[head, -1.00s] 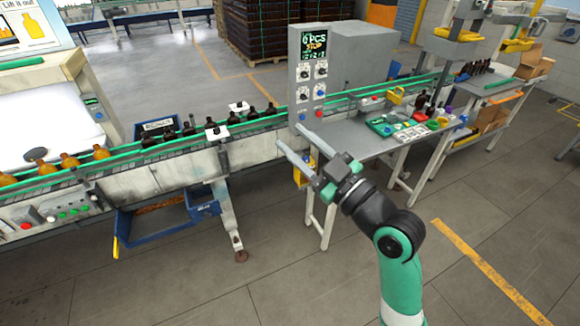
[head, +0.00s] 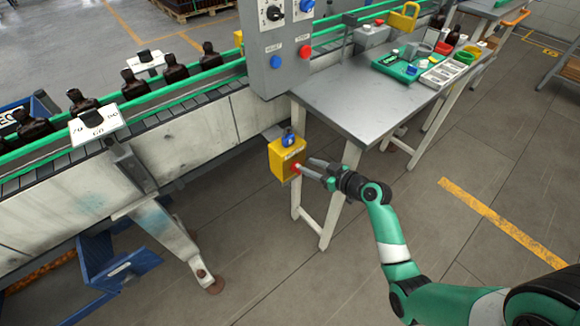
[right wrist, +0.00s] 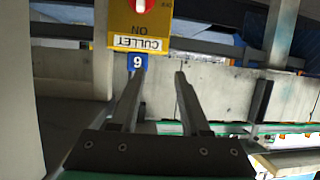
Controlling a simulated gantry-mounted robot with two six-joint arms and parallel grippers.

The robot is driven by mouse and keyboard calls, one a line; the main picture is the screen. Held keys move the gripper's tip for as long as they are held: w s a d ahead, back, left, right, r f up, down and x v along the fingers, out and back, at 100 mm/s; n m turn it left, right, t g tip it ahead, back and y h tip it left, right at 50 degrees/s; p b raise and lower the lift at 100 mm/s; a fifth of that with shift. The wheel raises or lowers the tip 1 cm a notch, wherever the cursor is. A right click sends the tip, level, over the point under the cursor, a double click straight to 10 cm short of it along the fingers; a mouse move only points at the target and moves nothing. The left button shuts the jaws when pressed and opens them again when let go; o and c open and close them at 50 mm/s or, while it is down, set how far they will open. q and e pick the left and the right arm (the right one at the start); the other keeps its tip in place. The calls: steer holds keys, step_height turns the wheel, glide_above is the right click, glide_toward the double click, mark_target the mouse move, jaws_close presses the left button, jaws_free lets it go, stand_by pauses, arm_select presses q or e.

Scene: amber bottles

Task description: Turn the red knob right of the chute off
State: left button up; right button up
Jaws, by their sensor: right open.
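A yellow box (head: 286,158) hangs at the side of the conveyor, beside the table leg. Its red knob (head: 296,167) is on the face toward my right gripper. My right gripper (head: 309,167) is open and empty, with its fingertips close to the knob. Contact cannot be told from the head view. In the right wrist view the yellow box (right wrist: 140,32) appears upside down, lettered CULLET and ON, with the knob (right wrist: 143,4) cut off by the top edge. The open fingers (right wrist: 160,78) point toward the box's lettered part. My left gripper is not in view.
A blue piece (head: 289,138) with a digit is on the box. The grey table (head: 350,100) stands to the right, its white leg (head: 308,215) near my gripper. The conveyor (head: 200,125) carries dark bottles. A grey control panel (head: 276,60) stands above. Floor below right is open.

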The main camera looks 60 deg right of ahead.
steer(key=s+d+f+m+b, duration=0.1)
steer(key=s+d+f+b, duration=0.15)
steer(key=s+f, duration=0.35)
arm_select(q)
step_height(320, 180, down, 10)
steer(key=b, duration=0.6)
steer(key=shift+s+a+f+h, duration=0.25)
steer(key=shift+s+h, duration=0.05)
arm_select(e)
steer(key=w+d+f, duration=0.1)
steer(key=w+f, duration=0.1)
steer(key=w, duration=0.4)
steer(key=w+d+f+h, duration=0.1)
steer(key=w+d+f, duration=0.1)
steer(key=w, duration=0.4)
steer(key=shift+f+g, duration=0.3)
steer(key=shift+f, duration=0.15)
steer(key=shift+c, duration=0.3)
jaws_close()
